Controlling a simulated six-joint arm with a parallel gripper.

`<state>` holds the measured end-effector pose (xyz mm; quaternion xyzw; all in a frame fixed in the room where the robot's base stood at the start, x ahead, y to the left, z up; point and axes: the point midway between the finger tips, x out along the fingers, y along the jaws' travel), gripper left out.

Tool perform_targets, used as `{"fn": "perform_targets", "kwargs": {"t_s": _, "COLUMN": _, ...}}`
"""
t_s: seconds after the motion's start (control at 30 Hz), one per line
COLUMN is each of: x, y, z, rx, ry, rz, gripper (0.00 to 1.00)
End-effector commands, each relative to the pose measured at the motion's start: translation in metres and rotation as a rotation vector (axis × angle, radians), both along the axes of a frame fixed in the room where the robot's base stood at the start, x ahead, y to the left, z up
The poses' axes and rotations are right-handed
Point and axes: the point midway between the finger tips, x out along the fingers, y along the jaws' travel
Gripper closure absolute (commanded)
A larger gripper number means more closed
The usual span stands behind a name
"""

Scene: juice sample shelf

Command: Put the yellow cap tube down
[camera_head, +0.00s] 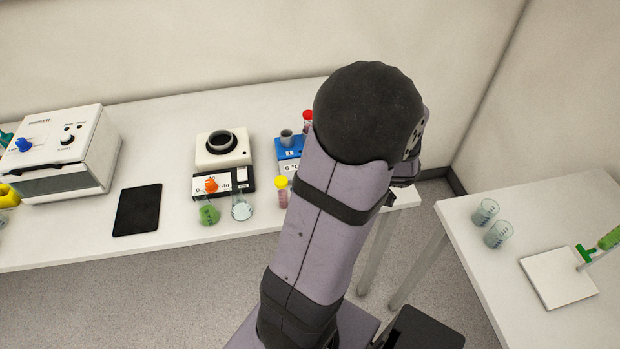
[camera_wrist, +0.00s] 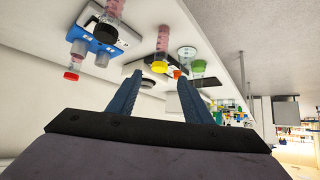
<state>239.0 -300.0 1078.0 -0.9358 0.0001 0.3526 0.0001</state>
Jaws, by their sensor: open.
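The yellow cap tube (camera_head: 283,198), with pink contents, shows in the head view just left of my arm, in front of the blue rack block (camera_head: 290,147). It appears upright at the table's front part. It also shows in the wrist view (camera_wrist: 162,42), where the picture is upside down and the yellow cap points down. My gripper (camera_wrist: 159,80) is open, with two blue fingers apart and nothing between them. The tube is beyond the fingertips and clear of them.
A red cap tube (camera_head: 307,118) stands at the blue rack. A second table (camera_head: 530,205) on the right holds beakers. The left table's front strip has bare room.

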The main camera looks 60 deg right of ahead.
Motion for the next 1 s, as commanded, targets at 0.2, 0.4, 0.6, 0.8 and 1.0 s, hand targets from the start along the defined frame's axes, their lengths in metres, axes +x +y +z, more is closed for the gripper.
{"fn": "perform_targets", "kwargs": {"t_s": 0.2, "x": 0.001, "y": -0.001, "z": 0.0, "rx": -0.004, "ry": 0.001, "rz": 0.0, "gripper": 0.54}}
{"fn": "perform_targets", "kwargs": {"t_s": 0.4, "x": 0.027, "y": -0.012, "z": 0.003, "rx": -0.077, "ry": 0.016, "rz": -0.02, "gripper": 0.54}}
{"fn": "perform_targets", "kwargs": {"t_s": 0.6, "x": 0.084, "y": -0.026, "z": 0.011, "rx": -0.231, "ry": 0.066, "rz": -0.091, "gripper": 0.54}}
{"fn": "perform_targets", "kwargs": {"t_s": 0.8, "x": 0.131, "y": -0.005, "z": 0.015, "rx": -0.324, "ry": 0.168, "rz": -0.185, "gripper": 0.54}}
{"fn": "perform_targets", "kwargs": {"t_s": 1.0, "x": 0.142, "y": 0.062, "z": 0.003, "rx": -0.298, "ry": 0.332, "rz": -0.225, "gripper": 0.54}}
